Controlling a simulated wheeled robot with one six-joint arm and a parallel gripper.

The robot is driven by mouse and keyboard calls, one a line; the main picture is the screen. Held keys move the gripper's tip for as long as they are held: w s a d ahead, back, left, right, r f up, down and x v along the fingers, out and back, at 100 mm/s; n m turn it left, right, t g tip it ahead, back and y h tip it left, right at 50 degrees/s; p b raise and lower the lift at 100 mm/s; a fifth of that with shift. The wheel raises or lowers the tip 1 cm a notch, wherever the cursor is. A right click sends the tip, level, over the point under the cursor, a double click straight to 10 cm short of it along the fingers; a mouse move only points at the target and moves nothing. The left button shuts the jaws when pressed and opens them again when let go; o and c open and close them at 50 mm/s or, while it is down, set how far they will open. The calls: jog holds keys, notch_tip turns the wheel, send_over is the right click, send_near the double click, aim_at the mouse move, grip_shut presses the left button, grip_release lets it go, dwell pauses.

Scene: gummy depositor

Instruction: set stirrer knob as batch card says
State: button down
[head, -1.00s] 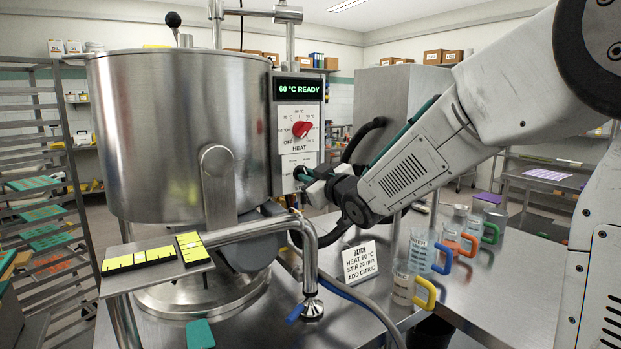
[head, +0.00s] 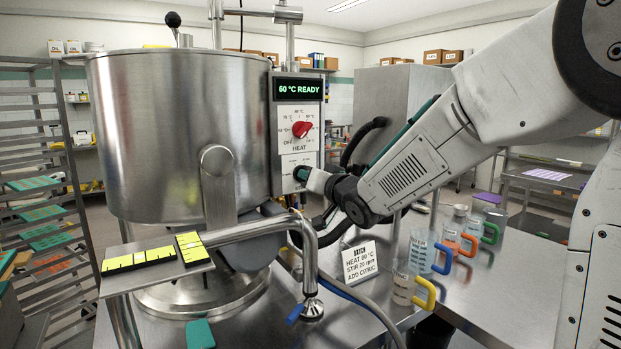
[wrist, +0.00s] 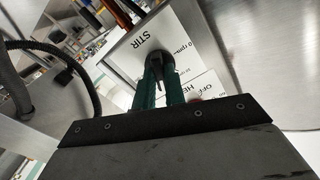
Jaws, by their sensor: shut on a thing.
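The stirrer knob (wrist: 160,68) is dark and sits on the white plate marked STIR (wrist: 146,42) in the wrist view. My gripper (wrist: 163,82) is shut on this knob, with a green fingertip on each side. In the head view my gripper (head: 303,174) is at the lower control panel, and the knob is mostly hidden behind it. The batch card (head: 360,263) stands on the steel table and reads HEAT 90 °C, STIR 20 rpm, ADD CITRIC. The red heat knob (head: 302,130) is above my gripper, under a display (head: 298,89) reading 60 °C READY.
The large steel kettle (head: 185,140) is left of the panel. A steel pipe (head: 262,230) runs in front below. Several labelled jugs with coloured handles, such as the yellow-handled one (head: 404,287), stand at the right. A black hose (head: 366,138) curves behind my gripper.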

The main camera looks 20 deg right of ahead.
jog(key=shift+f+m, duration=0.15)
jog(key=shift+m, duration=0.55)
jog(key=c, duration=1.5)
grip_release()
jog(key=shift+o, duration=0.2)
jog(key=v, duration=0.7)
jog(key=shift+s, duration=0.4)
jog(key=shift+d, duration=0.1)
